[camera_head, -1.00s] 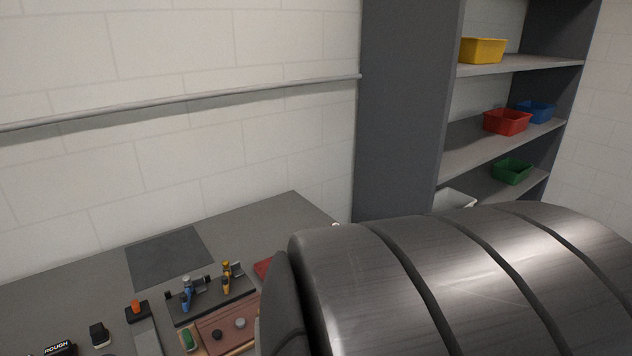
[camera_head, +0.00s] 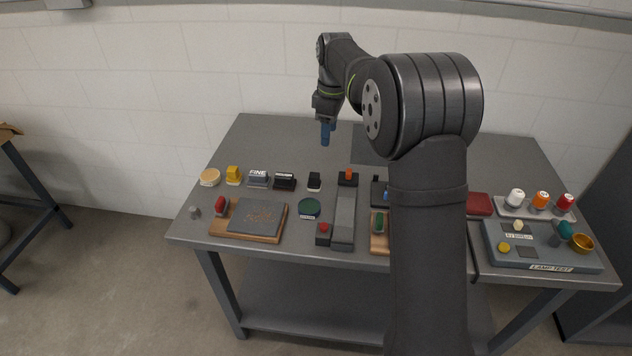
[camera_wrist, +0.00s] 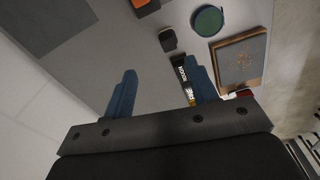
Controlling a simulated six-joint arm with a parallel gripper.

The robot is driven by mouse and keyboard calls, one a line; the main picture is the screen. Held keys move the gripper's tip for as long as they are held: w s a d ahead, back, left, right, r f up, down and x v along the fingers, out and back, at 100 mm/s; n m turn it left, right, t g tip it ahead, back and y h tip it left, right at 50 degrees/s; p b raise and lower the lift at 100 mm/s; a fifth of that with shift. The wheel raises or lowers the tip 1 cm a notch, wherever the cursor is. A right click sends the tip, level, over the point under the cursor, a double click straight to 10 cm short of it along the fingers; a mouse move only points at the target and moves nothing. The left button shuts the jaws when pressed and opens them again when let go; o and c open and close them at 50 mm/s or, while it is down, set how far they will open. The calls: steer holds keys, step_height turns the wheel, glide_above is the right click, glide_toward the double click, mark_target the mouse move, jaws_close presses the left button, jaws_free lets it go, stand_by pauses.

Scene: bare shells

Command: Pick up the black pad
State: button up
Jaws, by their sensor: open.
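A small black pad (camera_head: 314,181) stands on the grey table, between the black ROUGH block and the orange-topped black block. The black pad also shows in the wrist view (camera_wrist: 168,41), at the upper middle, near the right finger. My gripper (camera_head: 326,134) hangs above the table, behind the black pad as the head camera sees it, with its blue fingers pointing down. The gripper and pad are apart.
Beside the pad are the ROUGH block (camera_head: 285,182), the FINE block (camera_head: 258,179), an orange-topped block (camera_head: 348,177) and a green disc (camera_head: 309,208). A wooden board (camera_head: 276,236) lies nearer the front. The table's back left (camera_head: 265,140) is clear.

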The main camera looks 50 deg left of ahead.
steer(key=s+a+n, duration=0.2)
steer(key=s+a, duration=0.1)
glide_above(314, 175)
steer(key=shift+h, duration=0.3)
steer(key=f, duration=1.1)
steer(key=shift+a+f, duration=0.2)
steer(key=shift+f, duration=0.1)
steer(key=f, duration=0.5)
steer(key=shift+d+f, duration=0.1)
steer(key=shift+d, duration=0.1)
steer(key=c, duration=1.1)
